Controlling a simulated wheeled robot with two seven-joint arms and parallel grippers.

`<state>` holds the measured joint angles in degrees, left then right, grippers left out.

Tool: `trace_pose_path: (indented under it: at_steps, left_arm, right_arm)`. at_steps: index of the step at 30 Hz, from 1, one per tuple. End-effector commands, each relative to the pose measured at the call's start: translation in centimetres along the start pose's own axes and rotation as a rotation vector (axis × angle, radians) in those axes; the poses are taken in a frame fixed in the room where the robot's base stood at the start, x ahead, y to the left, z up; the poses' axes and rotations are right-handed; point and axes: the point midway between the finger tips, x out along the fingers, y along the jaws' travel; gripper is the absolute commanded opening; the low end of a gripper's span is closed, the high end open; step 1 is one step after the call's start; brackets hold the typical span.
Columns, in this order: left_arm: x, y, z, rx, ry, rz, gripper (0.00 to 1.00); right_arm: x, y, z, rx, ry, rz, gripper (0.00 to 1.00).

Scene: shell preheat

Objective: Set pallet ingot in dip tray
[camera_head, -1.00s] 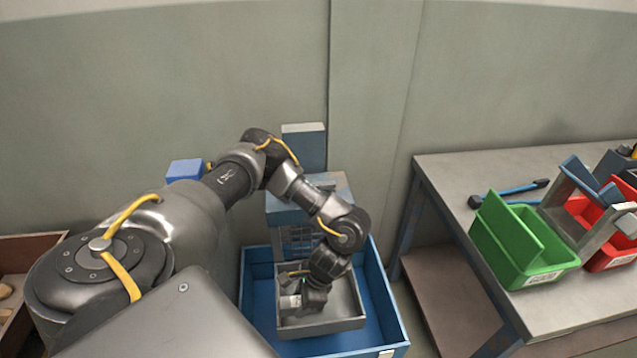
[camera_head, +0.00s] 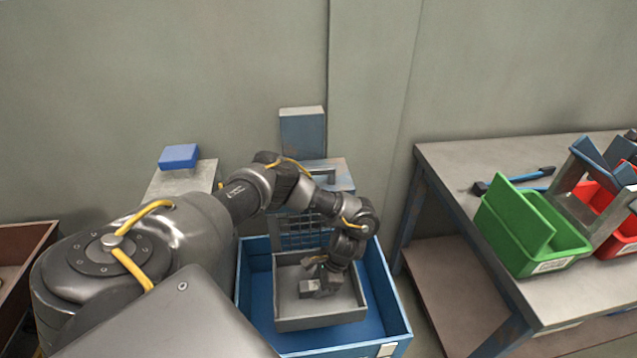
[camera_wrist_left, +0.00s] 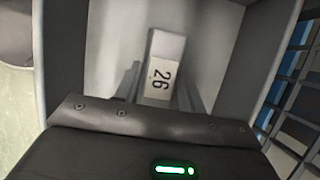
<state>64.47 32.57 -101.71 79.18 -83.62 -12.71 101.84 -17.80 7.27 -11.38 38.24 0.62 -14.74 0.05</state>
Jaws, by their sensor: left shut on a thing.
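My left gripper (camera_head: 322,281) reaches down inside a grey open tray (camera_head: 320,322), which sits in a blue bin. It is shut on a small grey ingot (camera_head: 308,289). In the left wrist view the ingot (camera_wrist_left: 164,62) shows a pale end and a white label reading 26, between the two dark fingers (camera_wrist_left: 158,92). The tray's walls (camera_wrist_left: 228,60) rise around it in that view. I cannot tell whether the ingot touches the tray floor. My right gripper is not in view.
The blue bin (camera_head: 385,300) surrounds the tray, with a dark grid (camera_head: 303,232) behind it. A grey bench (camera_head: 450,165) at right bears a green bin (camera_head: 525,230), red bins and a blue-handled tool (camera_head: 520,178). A blue block (camera_head: 179,156) stands at back left.

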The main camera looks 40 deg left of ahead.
Motion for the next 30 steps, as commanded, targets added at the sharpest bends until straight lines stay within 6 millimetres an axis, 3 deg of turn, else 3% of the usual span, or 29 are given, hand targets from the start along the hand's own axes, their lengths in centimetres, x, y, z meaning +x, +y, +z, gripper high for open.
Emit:
trace_pose_path:
  at_steps: [12, 13, 17, 26, 30]
  left_arm:
    - [0.5, 0.0, -0.2, 0.000, 0.001, 0.000, 0.00]
    - [0.4, 0.0, -0.2, 0.000, 0.001, 0.000, 0.44]
    - [0.4, 0.0, -0.2, 0.000, 0.001, 0.000, 0.61]
    - [0.3, 0.0, -0.1, 0.000, 0.001, 0.000, 0.62]
    - [-1.2, 0.0, -0.1, 0.002, 0.003, -0.002, 0.62]
  right_arm:
    - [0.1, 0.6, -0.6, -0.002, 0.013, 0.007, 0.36]
    - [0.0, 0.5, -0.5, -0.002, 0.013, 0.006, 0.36]
    - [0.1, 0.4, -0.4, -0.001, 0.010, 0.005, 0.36]
    - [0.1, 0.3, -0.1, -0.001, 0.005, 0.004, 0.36]
    - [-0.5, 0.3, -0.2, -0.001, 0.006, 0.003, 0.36]
